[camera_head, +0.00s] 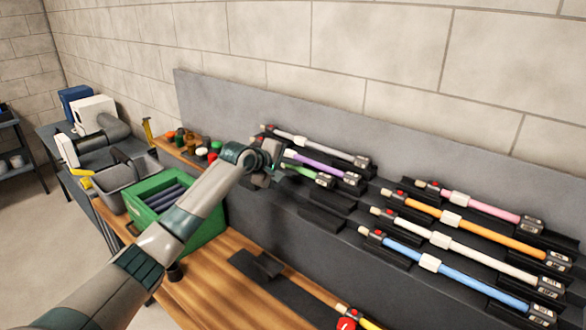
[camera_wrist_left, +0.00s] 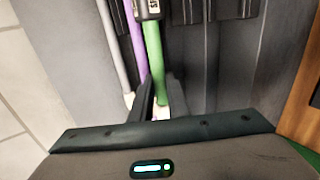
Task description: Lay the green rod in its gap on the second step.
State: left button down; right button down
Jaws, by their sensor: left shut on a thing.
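The green rod (camera_head: 299,170) is beside the purple rod (camera_head: 318,164) on the left part of the dark stepped rack (camera_head: 285,217). Its dark labelled end (camera_head: 324,181) points right. My left gripper (camera_head: 268,166) is shut on the green rod near its left end. In the left wrist view the green rod (camera_wrist_left: 154,58) runs up from between the fingers (camera_wrist_left: 158,100), close beside the purple rod (camera_wrist_left: 136,45). I cannot tell whether it touches its holder. Empty dark holders (camera_head: 325,216) lie in front of it. My right gripper is not in view.
A grey-white rod (camera_head: 318,147) lies behind the purple one. Pink (camera_head: 485,207), orange (camera_head: 490,235), white (camera_head: 480,259) and blue (camera_head: 465,284) rods lie to the right. A green crate (camera_head: 207,235) stands under my left arm. A wall panel (camera_head: 225,105) rises behind.

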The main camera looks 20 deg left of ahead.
pick_arm(q)
jog(key=shift+f+p, duration=0.35)
jog(key=shift+f, duration=0.05)
dwell(0.4)
jog(key=shift+r+p, duration=0.1)
jog(key=shift+p, duration=0.45)
dwell(0.4)
jog(key=shift+f, duration=1.1)
dwell(0.6)
jog(key=c, duration=1.6)
grip_release()
jog(key=shift+s, duration=0.15)
